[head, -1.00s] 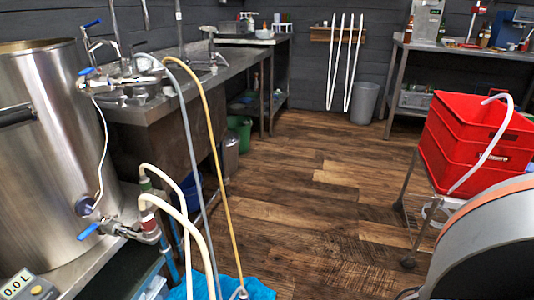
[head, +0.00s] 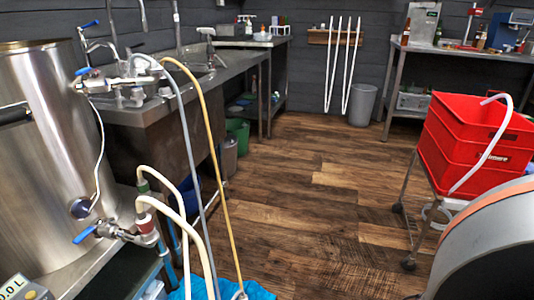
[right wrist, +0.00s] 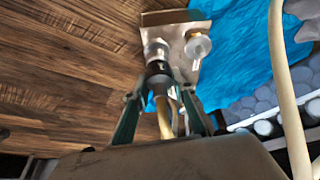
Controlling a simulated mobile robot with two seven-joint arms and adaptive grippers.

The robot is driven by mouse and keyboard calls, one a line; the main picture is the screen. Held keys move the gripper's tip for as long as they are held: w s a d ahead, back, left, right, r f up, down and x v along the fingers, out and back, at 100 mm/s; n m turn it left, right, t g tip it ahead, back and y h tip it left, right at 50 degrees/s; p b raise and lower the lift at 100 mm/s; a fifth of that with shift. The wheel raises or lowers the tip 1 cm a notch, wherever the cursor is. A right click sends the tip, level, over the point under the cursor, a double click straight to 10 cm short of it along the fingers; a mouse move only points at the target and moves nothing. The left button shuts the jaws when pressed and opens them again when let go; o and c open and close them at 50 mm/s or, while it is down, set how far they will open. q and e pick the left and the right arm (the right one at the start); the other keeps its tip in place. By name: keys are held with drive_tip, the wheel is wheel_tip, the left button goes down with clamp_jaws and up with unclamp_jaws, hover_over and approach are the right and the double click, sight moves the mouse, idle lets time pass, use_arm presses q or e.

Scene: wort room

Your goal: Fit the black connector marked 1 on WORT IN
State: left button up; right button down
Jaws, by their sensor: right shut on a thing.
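In the right wrist view my right gripper (right wrist: 163,105) is shut on a black connector (right wrist: 157,70) at the end of a yellow hose (right wrist: 165,122). Just beyond the connector is a metal plate (right wrist: 181,68) with two fittings. The connector lines up with the left fitting (right wrist: 156,50) and looks close to it or touching; I cannot tell whether it is seated. The right fitting (right wrist: 198,46) has a pale, round end. No marking 1 or WORT IN label is readable. Neither gripper shows in the head view, where the yellow hose (head: 212,125) runs down out of frame.
A steel kettle (head: 45,160) with blue-handled valves stands at left, beside pale hoses (head: 178,215) and a grey hose (head: 190,150). A blue cloth (head: 258,290) lies low in the middle. Red crates (head: 465,140) stand on a cart at right. The wooden floor between is clear.

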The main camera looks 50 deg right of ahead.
use_arm(q)
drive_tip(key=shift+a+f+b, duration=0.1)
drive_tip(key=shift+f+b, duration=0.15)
drive_tip(key=shift+b, duration=0.05)
use_arm(e)
drive_tip(key=shift+f, duration=0.6)
drive_tip(key=c, duration=1.6)
unclamp_jaws()
